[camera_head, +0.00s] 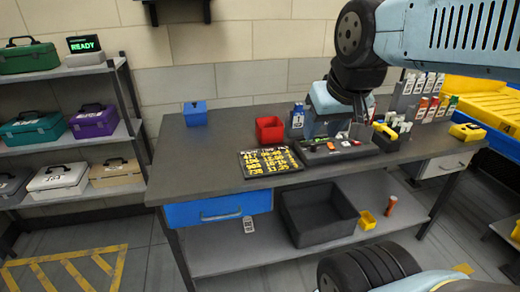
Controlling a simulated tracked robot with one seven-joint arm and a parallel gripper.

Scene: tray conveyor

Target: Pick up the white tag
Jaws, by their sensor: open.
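A small white tag (249,225) with dark marks shows just below the blue drawer (217,209) at the front left of the workbench. Whether it hangs from the drawer or rests on something behind is too small to tell. My gripper (332,129) is open, pointing down above the bench top near the black tray of small parts. It is well to the right of the tag and higher. Its fingers are partly hidden against the items behind them.
On the bench (217,150) are a blue box (195,113), a red bin (269,129), a black board with yellow labels (245,172), a black parts tray (310,157) and several bottles. A dark bin (318,218) stands on the lower shelf. A shelf with toolboxes stands left.

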